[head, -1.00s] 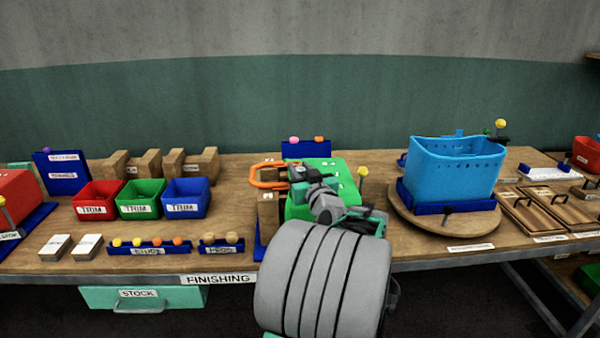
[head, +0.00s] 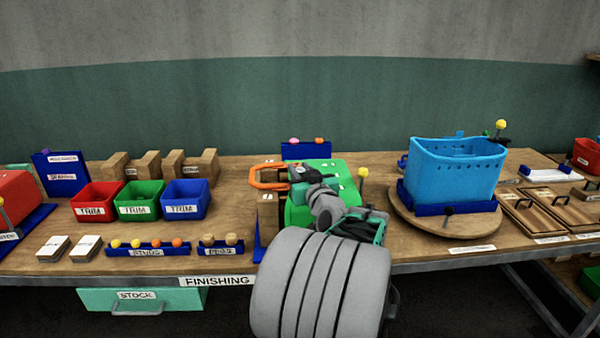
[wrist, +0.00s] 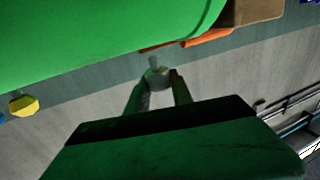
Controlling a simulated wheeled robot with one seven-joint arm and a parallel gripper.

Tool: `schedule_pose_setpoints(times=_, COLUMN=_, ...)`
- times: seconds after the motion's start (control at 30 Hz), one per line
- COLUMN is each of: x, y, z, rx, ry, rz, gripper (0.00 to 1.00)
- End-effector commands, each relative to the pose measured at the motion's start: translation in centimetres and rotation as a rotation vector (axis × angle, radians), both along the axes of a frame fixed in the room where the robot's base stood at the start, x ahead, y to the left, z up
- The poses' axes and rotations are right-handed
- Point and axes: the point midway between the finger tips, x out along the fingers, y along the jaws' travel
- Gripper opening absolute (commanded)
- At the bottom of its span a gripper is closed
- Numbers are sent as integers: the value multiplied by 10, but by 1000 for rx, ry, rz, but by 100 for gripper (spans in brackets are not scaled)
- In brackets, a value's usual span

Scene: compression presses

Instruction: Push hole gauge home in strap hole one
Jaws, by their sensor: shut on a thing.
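My gripper (wrist: 160,85) is shut on a small grey, pin-like piece (wrist: 157,74), which I take for the hole gauge. Its tip points away from the fingers, towards the gap by the green form and the orange strap. The orange strap (head: 268,176) is a loop at the left end of the green form (head: 346,177); part of it also shows in the wrist view (wrist: 207,37). In the head view my gripper (head: 299,173) is beside the strap's right end. The strap holes and the gauge's seating cannot be made out.
A wooden block (head: 267,208) stands under the strap. A yellow knob (head: 363,172) rises right of the green form. A blue bin (head: 457,175) sits on a round turntable to the right. Red, green and blue trim bins (head: 141,200) and a studs rack (head: 148,248) are to the left.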

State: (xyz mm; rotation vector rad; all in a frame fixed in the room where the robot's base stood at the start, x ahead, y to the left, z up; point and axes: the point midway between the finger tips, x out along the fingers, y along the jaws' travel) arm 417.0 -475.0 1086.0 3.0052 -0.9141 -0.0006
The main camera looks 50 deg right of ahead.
Motion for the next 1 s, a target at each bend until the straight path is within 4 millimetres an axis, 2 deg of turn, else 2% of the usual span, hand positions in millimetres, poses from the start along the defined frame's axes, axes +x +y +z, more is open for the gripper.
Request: schedule_pose_setpoints(times=1.0, x=0, y=0, z=-15, rx=-1, ry=-1, rz=0, gripper=0)
